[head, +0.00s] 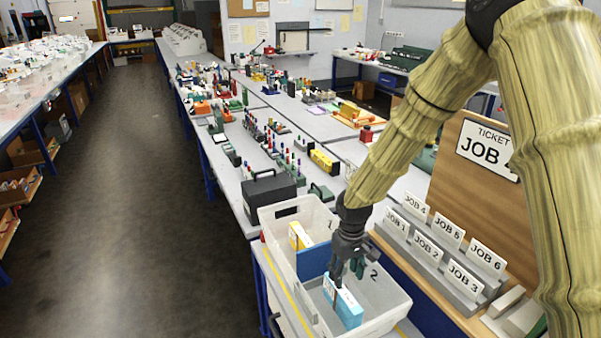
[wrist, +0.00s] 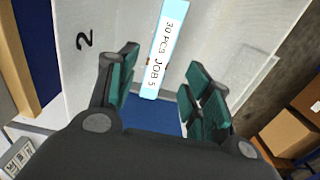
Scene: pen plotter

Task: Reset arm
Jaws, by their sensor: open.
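My arm reaches down from the right in the head view. My gripper (head: 347,268) is over compartment 2 of a white two-part bin (head: 387,318). In the wrist view my gripper (wrist: 160,95) is open, with green finger pads apart. A light blue box (head: 346,308) stands in compartment 2, below my fingers. Its narrow top (wrist: 163,50) reads "30 PCS JOB 5" and lies between and beyond the fingertips in the wrist view. I cannot tell if the pads touch it. A blue divider (head: 312,262) separates the compartments.
A yellow and white box (head: 299,236) stands in the other compartment. A black case (head: 269,192) is just behind the bin. Job cards stand in a rack (head: 462,287) at right, before a wooden ticket board (head: 455,185). The aisle floor (head: 120,190) is clear.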

